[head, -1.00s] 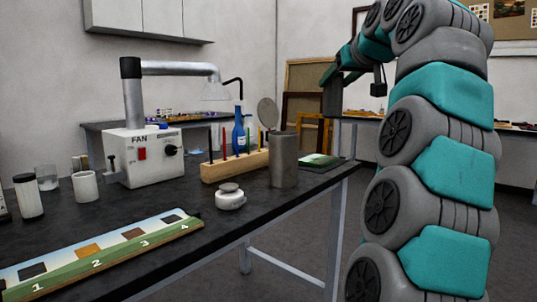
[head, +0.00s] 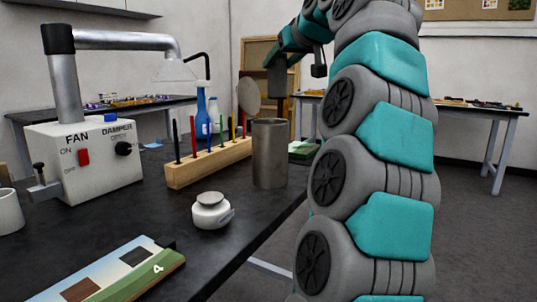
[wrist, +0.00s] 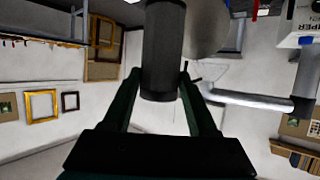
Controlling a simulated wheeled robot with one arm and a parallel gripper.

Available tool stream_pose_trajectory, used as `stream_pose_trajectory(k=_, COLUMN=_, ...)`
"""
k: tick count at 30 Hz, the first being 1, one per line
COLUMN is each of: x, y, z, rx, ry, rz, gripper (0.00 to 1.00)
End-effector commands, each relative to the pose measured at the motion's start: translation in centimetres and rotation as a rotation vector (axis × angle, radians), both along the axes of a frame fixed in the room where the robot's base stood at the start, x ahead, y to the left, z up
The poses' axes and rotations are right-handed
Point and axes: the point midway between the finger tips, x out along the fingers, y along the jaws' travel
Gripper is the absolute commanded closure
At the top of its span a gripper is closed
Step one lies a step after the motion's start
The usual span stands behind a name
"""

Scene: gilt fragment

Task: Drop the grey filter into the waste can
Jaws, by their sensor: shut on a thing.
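The grey filter (head: 277,84) is a dark grey cylinder held upright in my gripper (head: 278,66). The wrist view shows the filter (wrist: 162,50) between the two dark green fingers (wrist: 160,76). The waste can (head: 270,155) is a grey metal cylinder standing near the bench's right edge. Its round lid (head: 249,97) is raised; part of it also shows beside the filter in the wrist view (wrist: 208,25). In the head view the filter appears above the can's rim, slightly right of centre. I cannot tell whether they line up in depth. The can's inside is hidden.
A wooden rack (head: 208,163) with coloured sticks stands left of the can, with a blue bottle (head: 202,115) behind. A white jar (head: 211,210) stands in front. The fan box (head: 85,160) and numbered board (head: 115,272) are farther left. Dark bench top lies bare between them.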

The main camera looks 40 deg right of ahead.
Motion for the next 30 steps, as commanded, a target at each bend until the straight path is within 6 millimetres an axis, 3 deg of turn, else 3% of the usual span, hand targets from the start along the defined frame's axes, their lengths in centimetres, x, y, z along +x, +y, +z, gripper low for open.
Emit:
stream_pose_trajectory(k=5, x=-0.2, y=0.2, z=-0.9, rx=-0.001, ry=-0.002, rz=0.001, gripper=0.97)
stream_pose_trajectory(k=12, x=-0.1, y=0.1, z=-4.4, rx=0.0, ry=0.0, rz=-0.001, gripper=0.97)
stream_pose_trajectory(k=25, x=-0.1, y=0.1, z=-5.0, rx=-0.001, ry=-0.002, rz=-0.001, gripper=0.97)
stream_pose_trajectory(k=26, x=-0.1, y=0.1, z=-5.0, rx=-0.001, ry=-0.002, rz=-0.001, gripper=0.38)
stream_pose_trajectory(k=30, x=-0.1, y=0.1, z=-5.0, rx=-0.001, ry=-0.002, rz=-0.001, gripper=0.22)
